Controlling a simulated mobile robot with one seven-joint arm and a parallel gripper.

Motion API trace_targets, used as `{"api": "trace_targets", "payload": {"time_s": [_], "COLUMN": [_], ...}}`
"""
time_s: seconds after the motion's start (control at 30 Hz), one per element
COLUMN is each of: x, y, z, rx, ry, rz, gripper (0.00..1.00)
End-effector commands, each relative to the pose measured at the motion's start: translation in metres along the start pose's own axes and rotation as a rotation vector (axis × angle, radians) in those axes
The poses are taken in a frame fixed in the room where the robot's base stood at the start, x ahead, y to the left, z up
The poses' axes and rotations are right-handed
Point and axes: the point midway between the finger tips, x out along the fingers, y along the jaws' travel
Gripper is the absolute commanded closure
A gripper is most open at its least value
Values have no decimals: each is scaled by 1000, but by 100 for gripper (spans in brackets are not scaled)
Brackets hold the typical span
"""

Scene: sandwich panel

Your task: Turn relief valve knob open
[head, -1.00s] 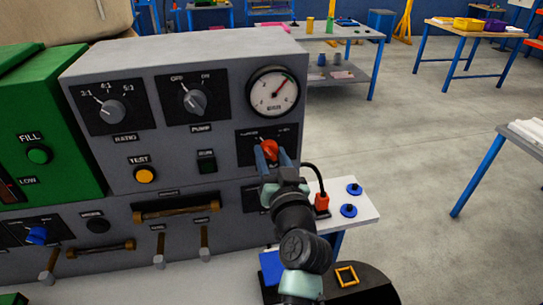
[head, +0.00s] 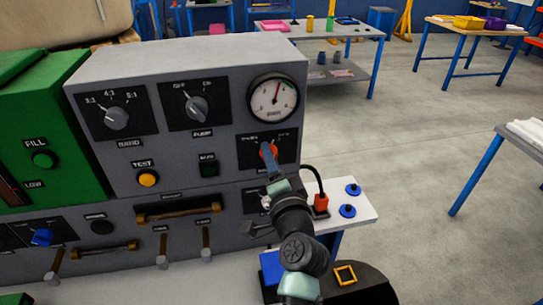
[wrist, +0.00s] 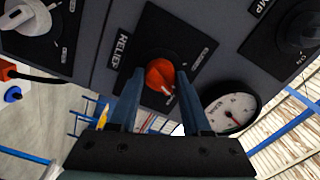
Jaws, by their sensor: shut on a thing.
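The relief valve knob (head: 268,150) is orange-red and sits on a black plate on the right of the grey panel, below the gauge (head: 274,98). In the wrist view the knob (wrist: 161,75) lies between my two fingers, on a plate (wrist: 150,43) marked RELIEF. My gripper (head: 270,156) is shut on the knob, its fingers seen nearly edge-on in the head view. The fingers hide part of the knob's sides. The gauge needle points nearly straight up in the head view. The small end labels on the plate are too blurred to read.
The ratio knob (head: 116,117), pump knob (head: 195,106) and yellow test button (head: 148,179) are left of my gripper. Handles and levers stick out below. A side table (head: 345,213) with blue knobs stands at right, with open floor beyond.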

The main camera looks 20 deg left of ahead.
Motion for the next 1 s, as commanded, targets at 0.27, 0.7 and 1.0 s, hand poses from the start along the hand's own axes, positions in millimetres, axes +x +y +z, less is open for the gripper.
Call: {"api": "trace_targets", "payload": {"time_s": [0.27,0.7,1.0], "x": [0,0,0], "y": [0,1,1], "z": [0,0,0], "rx": [216,382,397], "ry": [0,1,1], "rz": [2,1,1], "gripper": [100,100,100]}}
